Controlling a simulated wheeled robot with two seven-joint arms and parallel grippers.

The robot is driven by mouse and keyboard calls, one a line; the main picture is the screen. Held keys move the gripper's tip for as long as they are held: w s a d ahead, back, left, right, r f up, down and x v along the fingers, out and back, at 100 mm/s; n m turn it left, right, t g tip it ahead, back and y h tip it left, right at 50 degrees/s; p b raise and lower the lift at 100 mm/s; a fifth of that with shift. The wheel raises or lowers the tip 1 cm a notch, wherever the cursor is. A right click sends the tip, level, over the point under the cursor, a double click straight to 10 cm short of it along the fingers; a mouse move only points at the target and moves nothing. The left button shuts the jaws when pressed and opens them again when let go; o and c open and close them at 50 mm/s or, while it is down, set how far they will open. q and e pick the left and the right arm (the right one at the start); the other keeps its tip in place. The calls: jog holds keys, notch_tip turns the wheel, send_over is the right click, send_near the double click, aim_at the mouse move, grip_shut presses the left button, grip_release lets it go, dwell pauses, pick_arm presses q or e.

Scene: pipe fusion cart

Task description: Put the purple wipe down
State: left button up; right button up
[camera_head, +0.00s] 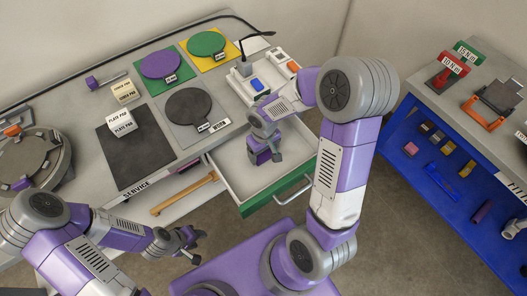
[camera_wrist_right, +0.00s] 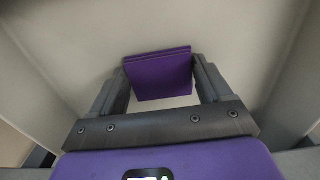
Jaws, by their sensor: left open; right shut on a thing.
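My right gripper (camera_head: 264,156) reaches down into the open drawer (camera_head: 232,180), inside its pale walls. In the right wrist view the purple wipe (camera_wrist_right: 160,75) is a flat folded square between the two fingers of my right gripper (camera_wrist_right: 163,88), which is shut on it. Pale drawer surface lies around and beyond the wipe. I cannot tell whether the wipe touches the drawer floor. In the head view the wipe is hard to tell from the purple gripper body. My left gripper (camera_head: 192,240) is open and empty, low in front of the bench.
The drawer has a green front (camera_head: 285,182) with a metal handle. Labelled round pads in purple (camera_head: 161,64), green (camera_head: 206,44) and black (camera_head: 188,105) lie on the bench above. A white tray (camera_head: 238,86) stands behind my right arm. A blue-fronted cart (camera_head: 430,165) is at right.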

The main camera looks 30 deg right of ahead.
aim_at(264, 155)
jog(key=shift+f, duration=0.1)
jog(key=o, duration=0.9)
jog(key=shift+o, duration=0.2)
notch_tip(264, 155, up, 12)
jog(key=p, duration=0.4)
